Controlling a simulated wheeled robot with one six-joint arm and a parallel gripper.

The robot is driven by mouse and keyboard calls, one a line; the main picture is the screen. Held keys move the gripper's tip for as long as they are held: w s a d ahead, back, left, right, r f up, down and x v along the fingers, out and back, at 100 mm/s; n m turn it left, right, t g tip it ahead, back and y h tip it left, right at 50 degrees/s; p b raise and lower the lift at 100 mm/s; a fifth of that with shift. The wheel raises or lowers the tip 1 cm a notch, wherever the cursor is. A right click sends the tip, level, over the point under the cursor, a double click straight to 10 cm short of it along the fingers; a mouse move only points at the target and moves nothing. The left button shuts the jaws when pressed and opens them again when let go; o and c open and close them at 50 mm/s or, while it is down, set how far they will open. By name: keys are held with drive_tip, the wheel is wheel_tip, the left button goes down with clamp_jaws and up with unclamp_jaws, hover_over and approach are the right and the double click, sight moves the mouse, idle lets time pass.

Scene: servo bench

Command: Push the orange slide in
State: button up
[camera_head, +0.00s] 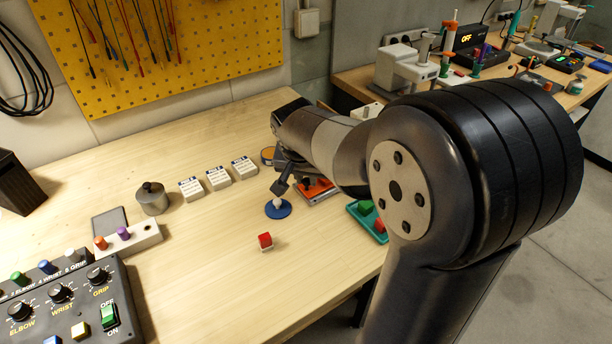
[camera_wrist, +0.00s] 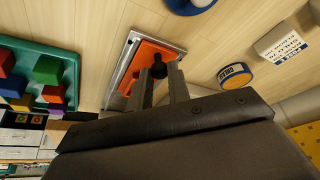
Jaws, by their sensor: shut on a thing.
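The orange slide (camera_wrist: 152,49) lies in a silver metal frame (camera_wrist: 113,77) on the wooden bench in the wrist view. A black knob (camera_wrist: 158,68) stands on the slide. My gripper (camera_wrist: 160,71) is shut on this knob, with one finger on each side. In the head view, the orange slide (camera_head: 321,186) shows only in part, beside and below my arm. My fingertips at the knob are hard to make out there.
A blue disc (camera_head: 278,209) with a white post stands close to the slide. A green tray (camera_head: 352,211) with coloured blocks is on the other side. A red-topped block (camera_head: 265,241), white labelled blocks (camera_head: 218,178) and a metal pot (camera_head: 152,198) stand on the bench. The bench's middle is clear.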

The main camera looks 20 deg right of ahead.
clamp_jaws()
drive_tip(key=w+d, duration=0.1)
drive_tip(key=d, duration=0.4)
drive_tip(key=w+d+p, duration=0.1)
drive_tip(key=d, duration=0.1)
drive_tip(key=shift+w+d+r, duration=0.1)
drive_tip(key=shift+w+d, duration=0.2)
drive_tip(key=shift+d, duration=0.05)
drive_tip(key=o, duration=0.7)
unclamp_jaws()
drive_tip(key=shift+d, duration=0.15)
drive_tip(key=shift+o, duration=0.4)
drive_tip(key=v, duration=1)
drive_tip(key=shift+r, duration=0.3)
drive_tip(key=shift+s, duration=0.15)
